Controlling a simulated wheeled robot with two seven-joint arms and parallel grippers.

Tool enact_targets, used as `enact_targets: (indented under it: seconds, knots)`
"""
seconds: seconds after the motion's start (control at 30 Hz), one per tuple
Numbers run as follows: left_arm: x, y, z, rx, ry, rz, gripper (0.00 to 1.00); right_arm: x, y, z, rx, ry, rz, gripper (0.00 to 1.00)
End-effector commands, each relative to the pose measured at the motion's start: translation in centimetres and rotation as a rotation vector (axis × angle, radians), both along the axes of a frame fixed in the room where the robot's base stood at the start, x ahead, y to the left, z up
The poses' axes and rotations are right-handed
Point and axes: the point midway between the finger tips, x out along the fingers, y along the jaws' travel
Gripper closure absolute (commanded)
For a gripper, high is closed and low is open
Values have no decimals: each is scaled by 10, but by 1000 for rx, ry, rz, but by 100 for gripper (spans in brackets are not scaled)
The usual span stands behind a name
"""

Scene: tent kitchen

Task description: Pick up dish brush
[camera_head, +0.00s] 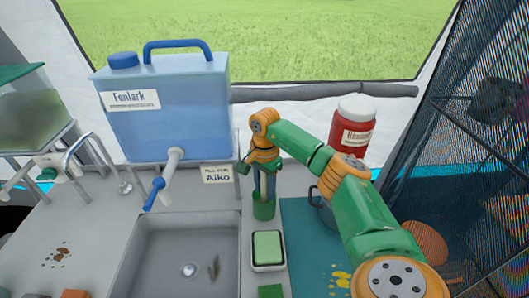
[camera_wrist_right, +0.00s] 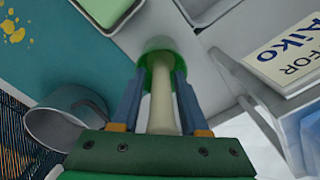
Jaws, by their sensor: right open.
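The dish brush shows in the right wrist view as a pale cream handle (camera_wrist_right: 162,108) standing in a green cup (camera_wrist_right: 158,57). Its lower end is hidden in the cup. In the head view the green cup (camera_head: 264,210) stands on the counter right of the sink, and the brush is mostly hidden behind my gripper. My right gripper (camera_head: 264,190) points down just above the cup. In the wrist view its blue fingers (camera_wrist_right: 160,82) are open, one on each side of the handle, with visible gaps. My left gripper is not in view.
The sink (camera_head: 190,255) is left of the cup. A soap dish with a green bar (camera_head: 268,247) lies in front. A grey mug (camera_head: 322,203) stands right on a teal mat (camera_head: 305,260). A small sign (camera_head: 217,175) and blue water container (camera_head: 165,110) are behind left; a red jar (camera_head: 350,130) behind right.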

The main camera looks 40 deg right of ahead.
Motion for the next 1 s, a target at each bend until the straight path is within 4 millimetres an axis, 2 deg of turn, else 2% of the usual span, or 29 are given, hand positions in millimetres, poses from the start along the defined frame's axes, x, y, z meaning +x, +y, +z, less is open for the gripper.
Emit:
enact_targets:
  seconds: [0.17,0.23,0.33,0.37,0.73,0.87,1.0]
  knots:
    - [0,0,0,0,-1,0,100,0,0,-2,0,0,0,56]
    - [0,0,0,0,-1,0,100,0,0,-2,0,0,0,69]
    - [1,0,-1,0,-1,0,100,0,0,-1,0,0,0,96]
    - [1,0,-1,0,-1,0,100,0,0,-1,0,0,0,100]
    - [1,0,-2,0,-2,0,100,1,0,3,0,-2,0,100]
    - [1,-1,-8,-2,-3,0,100,1,0,23,1,-5,0,100]
    - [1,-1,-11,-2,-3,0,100,1,0,55,1,-6,0,100]
